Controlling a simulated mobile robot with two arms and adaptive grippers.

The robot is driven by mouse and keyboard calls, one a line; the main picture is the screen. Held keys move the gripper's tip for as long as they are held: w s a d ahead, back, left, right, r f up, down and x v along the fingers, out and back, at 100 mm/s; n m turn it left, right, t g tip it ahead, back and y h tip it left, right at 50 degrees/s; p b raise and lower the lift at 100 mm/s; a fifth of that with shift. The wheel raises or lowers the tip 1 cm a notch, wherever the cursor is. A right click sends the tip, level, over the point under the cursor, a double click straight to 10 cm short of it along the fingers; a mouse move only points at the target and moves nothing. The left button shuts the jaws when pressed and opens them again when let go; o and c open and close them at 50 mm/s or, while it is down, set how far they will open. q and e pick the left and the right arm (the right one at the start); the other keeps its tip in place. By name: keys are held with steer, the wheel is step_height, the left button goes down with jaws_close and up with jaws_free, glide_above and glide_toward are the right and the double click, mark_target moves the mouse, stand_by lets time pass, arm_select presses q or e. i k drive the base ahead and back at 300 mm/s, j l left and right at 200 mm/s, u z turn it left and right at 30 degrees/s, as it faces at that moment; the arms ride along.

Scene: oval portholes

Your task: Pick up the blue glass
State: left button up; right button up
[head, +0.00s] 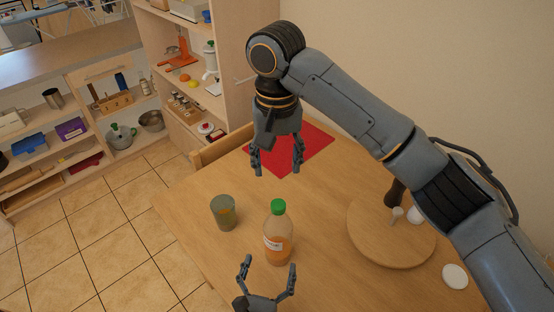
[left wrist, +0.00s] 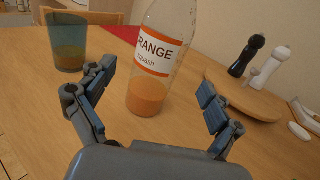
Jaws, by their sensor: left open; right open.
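The blue glass (head: 223,212) stands upright on the wooden table, left of a bottle. In the left wrist view the glass (left wrist: 67,42) is at the upper left, bluish, with something orange-brown showing in its lower part. An orange squash bottle (head: 278,238) with a green cap stands beside it; its label also shows in the left wrist view (left wrist: 160,52). My left gripper (head: 269,265) is open and empty, in front of the bottle, with the glass outside its fingers on the left. My right gripper (head: 277,160) is open and empty, pointing down at the far side of the table.
A round wooden board (head: 385,240) at the right holds a dark mill (head: 395,192) and a white one. A white item (head: 455,276) lies near the board. A red mat (head: 310,150) lies at the back, near a chair (head: 222,148). Shelves stand beyond the table.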

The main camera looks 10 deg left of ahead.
mark_target(227, 222)
steer(key=k, duration=1.5)
